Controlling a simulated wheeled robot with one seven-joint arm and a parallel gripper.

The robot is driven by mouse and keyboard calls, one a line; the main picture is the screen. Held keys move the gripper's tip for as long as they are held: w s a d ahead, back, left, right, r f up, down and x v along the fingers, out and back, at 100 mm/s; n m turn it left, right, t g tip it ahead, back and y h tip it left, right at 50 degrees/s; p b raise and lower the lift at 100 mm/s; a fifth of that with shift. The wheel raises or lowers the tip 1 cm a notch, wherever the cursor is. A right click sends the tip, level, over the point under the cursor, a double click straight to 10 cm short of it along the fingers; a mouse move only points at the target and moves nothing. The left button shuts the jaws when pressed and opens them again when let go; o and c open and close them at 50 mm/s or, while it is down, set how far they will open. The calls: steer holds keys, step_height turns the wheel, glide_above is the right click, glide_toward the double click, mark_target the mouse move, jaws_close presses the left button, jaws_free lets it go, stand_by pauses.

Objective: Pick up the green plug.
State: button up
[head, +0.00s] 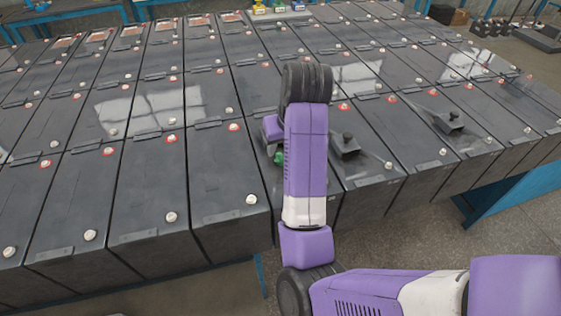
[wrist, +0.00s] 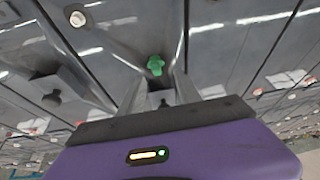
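The green plug (wrist: 155,65) shows in the wrist view just beyond and between the fingertips of my gripper (wrist: 160,76). The two grey fingers stand apart, one on each side of it, with a gap visible on its right. I cannot tell whether either finger touches it. In the head view the plug (head: 278,157) is a small green bit beside my purple forearm, low over a dark battery top. My fingers are mostly hidden behind the arm there.
Rows of dark grey batteries (head: 230,170) with white and red-ringed terminals fill the bench. Black knobbed pieces (head: 346,146) (head: 448,121) sit on batteries to the right. Small yellow, green and blue items (head: 278,6) stand at the far edge. Blue bench framing (head: 500,200) shows at right.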

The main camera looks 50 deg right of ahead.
mark_target(280, 154)
steer(key=b+x, duration=0.3)
steer(key=x, duration=0.1)
steer(key=shift+s+d, duration=0.1)
steer(key=shift+d, duration=0.2)
steer(key=shift+f+b, duration=0.35)
steer(key=shift+f, duration=0.05)
steer(key=shift+r, duration=0.1)
jaws_close()
